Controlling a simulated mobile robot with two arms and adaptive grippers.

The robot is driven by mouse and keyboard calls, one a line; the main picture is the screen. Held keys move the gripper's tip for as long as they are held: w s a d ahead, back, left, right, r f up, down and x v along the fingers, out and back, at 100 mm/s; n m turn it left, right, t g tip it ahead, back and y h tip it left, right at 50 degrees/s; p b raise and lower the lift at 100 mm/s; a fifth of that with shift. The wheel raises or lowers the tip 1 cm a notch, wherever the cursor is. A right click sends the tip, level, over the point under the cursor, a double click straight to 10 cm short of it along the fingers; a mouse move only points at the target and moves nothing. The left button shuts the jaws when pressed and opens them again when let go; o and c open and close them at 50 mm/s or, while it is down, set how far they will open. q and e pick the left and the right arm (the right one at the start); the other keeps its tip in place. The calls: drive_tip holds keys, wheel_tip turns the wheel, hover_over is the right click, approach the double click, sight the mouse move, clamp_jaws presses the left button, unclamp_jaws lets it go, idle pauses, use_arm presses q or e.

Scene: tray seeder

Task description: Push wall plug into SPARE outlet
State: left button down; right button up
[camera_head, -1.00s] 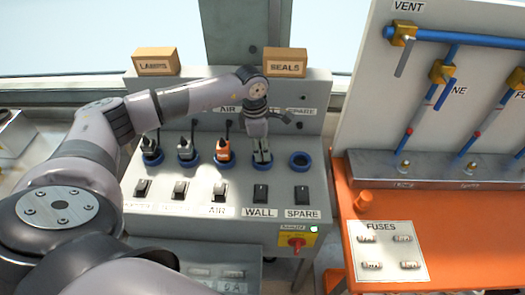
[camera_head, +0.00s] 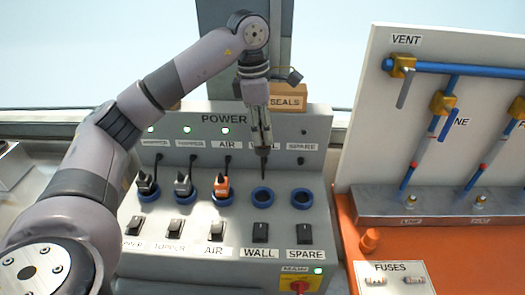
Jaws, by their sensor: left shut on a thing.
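My left gripper (camera_head: 262,139) points down above the panel, shut on the wall plug (camera_head: 263,153). The plug shows as a small dark piece below the fingertips, and most of it is hidden by them. The WALL outlet (camera_head: 263,196), a blue ring, is empty and lies below the gripper, apart from the plug. The SPARE outlet (camera_head: 302,197), also a blue ring, is empty and lies to the right of it. My right gripper is not in view.
Black, grey and orange plugs (camera_head: 222,186) sit in the outlets to the left. Rocker switches (camera_head: 260,232) line the front below the outlets. A SEALS box (camera_head: 288,96) stands on top behind the gripper. An orange bench (camera_head: 362,222) with blue pipes stands on the right.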

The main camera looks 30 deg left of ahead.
sight(263, 143)
use_arm(q)
drive_tip(key=shift+r, duration=0.4)
drive_tip(key=shift+f+b, duration=0.1)
drive_tip(key=shift+b, duration=0.2)
wheel_tip(263, 143, down, 5)
drive_tip(key=b, duration=0.3)
drive_tip(key=shift+w+d, duration=0.25)
drive_tip(key=shift+d, duration=0.25)
drive_tip(key=w+d+f+p, duration=0.1)
drive_tip(key=w+d+p, duration=0.1)
drive_tip(key=w+d, duration=0.3)
drive_tip(key=d, duration=0.4)
drive_tip(key=shift+w+f, duration=0.25)
drive_tip(key=shift+a+f, duration=0.1)
drive_tip(key=shift+f, duration=0.05)
